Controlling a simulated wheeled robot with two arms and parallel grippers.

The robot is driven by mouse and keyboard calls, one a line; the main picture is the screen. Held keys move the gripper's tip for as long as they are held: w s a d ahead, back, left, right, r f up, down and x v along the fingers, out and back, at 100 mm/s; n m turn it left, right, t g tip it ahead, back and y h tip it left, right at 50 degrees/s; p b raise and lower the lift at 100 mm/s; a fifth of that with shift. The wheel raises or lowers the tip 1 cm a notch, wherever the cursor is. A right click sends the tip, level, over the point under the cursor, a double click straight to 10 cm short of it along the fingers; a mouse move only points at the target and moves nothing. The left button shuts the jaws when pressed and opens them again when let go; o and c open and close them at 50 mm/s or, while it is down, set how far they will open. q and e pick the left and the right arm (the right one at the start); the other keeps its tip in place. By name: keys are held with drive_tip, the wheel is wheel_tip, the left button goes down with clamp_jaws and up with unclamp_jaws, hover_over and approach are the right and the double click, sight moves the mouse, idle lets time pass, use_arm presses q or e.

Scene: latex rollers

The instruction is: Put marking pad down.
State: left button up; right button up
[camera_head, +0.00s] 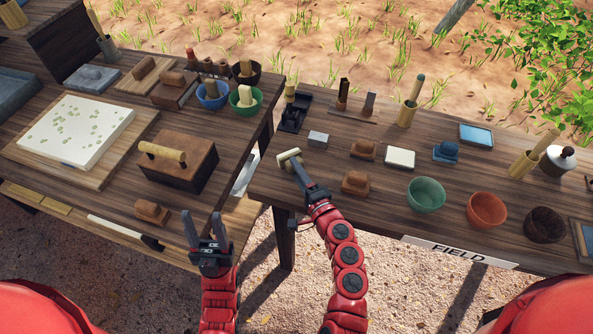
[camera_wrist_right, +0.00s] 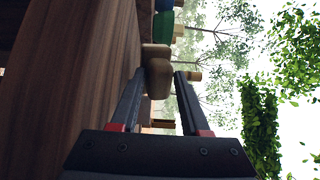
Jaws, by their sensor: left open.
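The pale marking pad (camera_head: 288,156) is at the tips of my right gripper (camera_head: 297,162), near the left edge of the right table. In the right wrist view a tan, rounded two-part shape (camera_wrist_right: 158,75), seemingly the pad, lies between the fingers (camera_wrist_right: 160,85). Whether the pad touches the tabletop is hard to tell. My left gripper (camera_head: 206,232) is open and empty, in front of the left table's right edge.
The right table (camera_head: 325,208) holds a grey block (camera_head: 318,139), brown stamps (camera_head: 356,182), a white pad (camera_head: 400,158) and a green bowl (camera_head: 426,195). A wooden block with a handle (camera_head: 180,171) stands on the left table. A gap separates the tables.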

drive_tip(key=shift+o, duration=1.3)
drive_tip(key=shift+s+a+f, duration=0.1)
drive_tip(key=shift+s+f, duration=0.05)
drive_tip(key=shift+f, duration=0.35)
drive_tip(key=shift+r+p, duration=0.55)
drive_tip(key=shift+p, duration=0.15)
drive_tip(key=shift+s+d, duration=0.15)
drive_tip(key=shift+d, duration=0.05)
drive_tip(key=b+v, duration=0.3)
drive_tip(key=v, duration=0.8)
drive_tip(key=shift+s+r, duration=0.2)
drive_tip(key=shift+r, duration=0.05)
drive_tip(key=shift+d, duration=0.1)
